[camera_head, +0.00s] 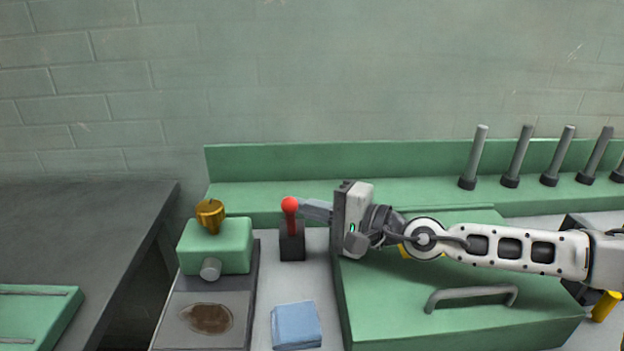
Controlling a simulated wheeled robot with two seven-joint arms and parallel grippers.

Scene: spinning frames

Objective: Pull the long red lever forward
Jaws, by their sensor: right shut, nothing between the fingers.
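The red lever (292,219) stands upright from a dark block, with a round red knob on top. My right gripper (304,207) comes in from the right at knob height. Its fingers are shut with nothing between them, and their tips are at or just beside the right side of the knob. I cannot tell whether they touch it. My left gripper is not in view.
A green box with a brass knob (210,215) stands left of the lever. A folded blue cloth (296,325) lies in front of it. A green cover with a grey handle (470,293) is at right. Several grey rods (473,157) stand behind. A dark table (75,225) is at left.

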